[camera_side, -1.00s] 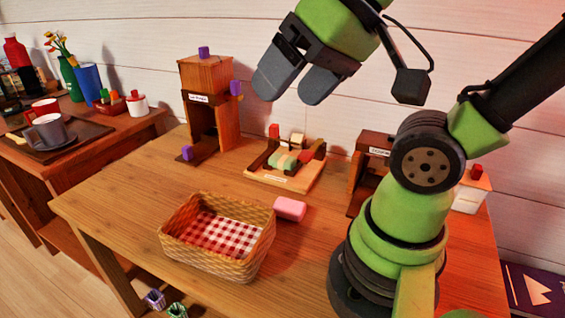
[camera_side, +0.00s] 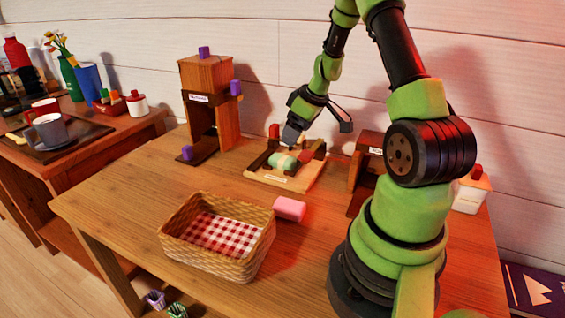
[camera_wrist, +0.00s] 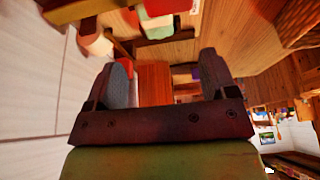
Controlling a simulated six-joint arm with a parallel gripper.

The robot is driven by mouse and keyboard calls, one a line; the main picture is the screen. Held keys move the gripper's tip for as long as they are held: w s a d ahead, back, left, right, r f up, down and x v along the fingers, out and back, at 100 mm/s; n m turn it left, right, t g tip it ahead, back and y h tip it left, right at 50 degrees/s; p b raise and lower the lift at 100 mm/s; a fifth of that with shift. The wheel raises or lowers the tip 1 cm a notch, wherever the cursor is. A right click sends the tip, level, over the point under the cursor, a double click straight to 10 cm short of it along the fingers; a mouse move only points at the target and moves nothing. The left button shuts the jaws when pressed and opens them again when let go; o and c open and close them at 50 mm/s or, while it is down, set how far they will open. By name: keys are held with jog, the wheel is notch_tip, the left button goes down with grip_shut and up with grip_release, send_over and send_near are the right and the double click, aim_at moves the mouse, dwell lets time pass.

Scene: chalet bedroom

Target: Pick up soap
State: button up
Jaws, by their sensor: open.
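A small pink bar (camera_side: 289,208), which looks like the soap, lies on the wooden table just right of the wicker basket (camera_side: 255,245). My gripper (camera_side: 291,136) is above the back of the wooden tray, behind and above the pink bar and apart from it. In the wrist view my gripper (camera_wrist: 165,72) shows its two fingers spread, with nothing held between them. I cannot make out the pink bar for certain in the wrist view.
The wooden tray (camera_side: 262,178) holds several coloured blocks, partly hidden by my gripper. A wooden tower (camera_side: 228,125) with purple blocks stands to its left, and a smaller wooden stand (camera_side: 360,180) to its right. The table's front left is clear.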

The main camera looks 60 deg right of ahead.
aim_at(283, 158)
jog(key=x, duration=1)
jog(key=shift+d+f, duration=0.1)
jog(key=shift+d, duration=0.15)
jog(key=c, duration=1.1)
